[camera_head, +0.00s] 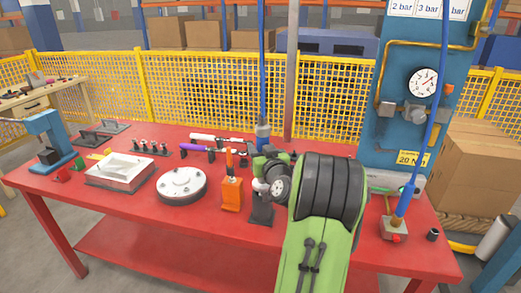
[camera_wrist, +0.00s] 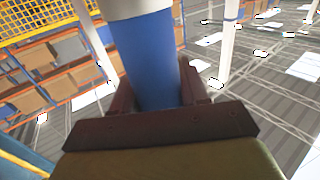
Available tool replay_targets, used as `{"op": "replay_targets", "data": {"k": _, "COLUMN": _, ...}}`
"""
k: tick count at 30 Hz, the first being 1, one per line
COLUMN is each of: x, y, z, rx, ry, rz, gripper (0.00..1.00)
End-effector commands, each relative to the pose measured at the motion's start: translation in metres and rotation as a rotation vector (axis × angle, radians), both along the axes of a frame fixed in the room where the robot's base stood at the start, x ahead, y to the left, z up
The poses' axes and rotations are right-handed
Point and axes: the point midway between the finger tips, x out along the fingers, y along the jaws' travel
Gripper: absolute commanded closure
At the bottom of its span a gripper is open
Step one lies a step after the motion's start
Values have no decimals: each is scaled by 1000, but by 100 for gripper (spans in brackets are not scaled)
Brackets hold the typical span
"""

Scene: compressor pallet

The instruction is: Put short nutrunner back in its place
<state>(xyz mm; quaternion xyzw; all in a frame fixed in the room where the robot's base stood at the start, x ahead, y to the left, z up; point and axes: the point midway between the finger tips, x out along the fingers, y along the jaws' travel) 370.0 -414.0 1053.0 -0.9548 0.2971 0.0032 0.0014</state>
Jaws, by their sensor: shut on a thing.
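My gripper (camera_wrist: 158,100) is shut on a blue cylindrical tool body (camera_wrist: 148,62) with a pale collar at its upper end; it appears to be the short nutrunner. In the head view, a blue-grey tool (camera_head: 263,131) with a blue line rising from it stands at my green wrist. The fingers there are mostly hidden by my wrist. A dark stand (camera_head: 261,212) is on the table just below my wrist; I cannot tell whether the tool touches it. Another blue tool (camera_head: 405,199) leans in a red holder (camera_head: 393,230) at the right, on a blue hose.
The red table (camera_head: 130,215) holds an orange block (camera_head: 232,194), a round metal cover (camera_head: 181,184), a metal tray (camera_head: 119,170) and a blue press (camera_head: 46,140). A blue gauge panel (camera_head: 380,130) rises at the back right. The front left table edge is clear.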

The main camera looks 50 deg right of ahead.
Motion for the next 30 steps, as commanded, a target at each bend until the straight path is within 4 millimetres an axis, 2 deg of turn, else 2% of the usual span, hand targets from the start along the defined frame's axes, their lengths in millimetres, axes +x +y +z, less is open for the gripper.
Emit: {"op": "replay_targets", "data": {"k": 30, "x": 0, "y": 0, "z": -13, "rx": -5, "ry": -5, "rz": 0, "gripper": 100}}
